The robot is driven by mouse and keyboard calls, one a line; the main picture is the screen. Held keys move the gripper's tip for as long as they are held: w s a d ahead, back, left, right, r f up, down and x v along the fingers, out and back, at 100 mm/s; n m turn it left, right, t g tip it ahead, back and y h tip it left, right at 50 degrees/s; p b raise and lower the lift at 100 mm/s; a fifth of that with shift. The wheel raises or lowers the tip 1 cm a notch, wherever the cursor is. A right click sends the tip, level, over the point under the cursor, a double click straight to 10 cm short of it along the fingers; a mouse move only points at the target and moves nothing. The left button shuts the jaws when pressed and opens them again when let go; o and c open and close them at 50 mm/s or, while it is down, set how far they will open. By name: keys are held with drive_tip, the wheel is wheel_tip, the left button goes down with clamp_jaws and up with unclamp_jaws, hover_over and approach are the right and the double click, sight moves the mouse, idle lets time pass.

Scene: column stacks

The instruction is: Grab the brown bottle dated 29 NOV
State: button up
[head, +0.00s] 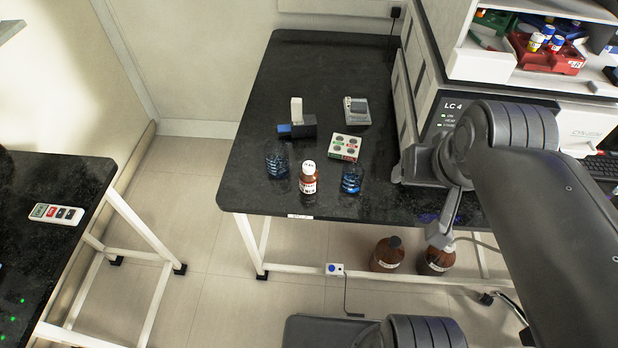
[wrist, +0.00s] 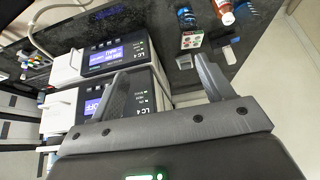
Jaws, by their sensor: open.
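A brown bottle (head: 309,182) with a white cap and white label stands upright on the black bench near its front edge. It also shows at the top right of the wrist view (wrist: 225,12), cut by the frame edge. Its label is too small to read a date. Two more brown bottles, a left one (head: 387,254) and a right one (head: 436,260), stand on the floor under the bench; their dates cannot be read. My gripper (wrist: 163,68) is open and empty, away from the bench bottle, with LC 4 instrument boxes beyond its fingers.
Glass beakers with blue liquid stand left (head: 277,160) and right (head: 352,179) of the bench bottle, close by. Behind are a small block with several round wells (head: 345,147) and a dark device (head: 297,126). LC 4 instruments (head: 478,116) fill the right side.

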sight(306, 184)
drive_tip(key=w+d+f+n+g+h, duration=0.1)
drive_tip(key=w+f+n+h, duration=0.3)
drive_tip(key=f+n+h, duration=0.3)
drive_tip(key=w+d+f+n+g+h, duration=0.1)
drive_tip(key=w+f+n+g+h, duration=0.1)
drive_tip(key=w+f+n+h, duration=0.5)
drive_tip(key=w+a+f+n+t+y, duration=0.3)
drive_tip(key=a+f+n+t, duration=0.5)
drive_tip(key=a+n+t, duration=0.35)
drive_tip(key=a+f+n+t+y, duration=0.1)
drive_tip(key=a+f+n+y, duration=0.1)
drive_tip(key=a+n+y, duration=0.1)
drive_tip(key=s+a+f+n+t+y, duration=0.1)
drive_tip(key=a+f+n+y, duration=0.2)
drive_tip(key=a+n+y, duration=0.1)
drive_tip(key=s+a+f+n+t+y, duration=0.1)
drive_tip(key=a+f+n+t+y, duration=0.1)
drive_tip(key=a+f+n+y, duration=0.1)
drive_tip(key=shift+a+f+n+y, duration=0.25)
drive_tip(key=shift+a+n+y, duration=0.1)
drive_tip(key=shift+a+y, duration=0.4)
drive_tip(key=w, duration=0.5)
drive_tip(key=shift+w, duration=0.15)
drive_tip(key=shift+w+d+f, duration=0.15)
drive_tip(key=shift+w, duration=1.25)
drive_tip(key=shift+w+d+f, duration=0.1)
drive_tip(key=shift+w+f, duration=0.05)
drive_tip(key=shift+w, duration=1.2)
drive_tip(key=shift+c, duration=0.3)
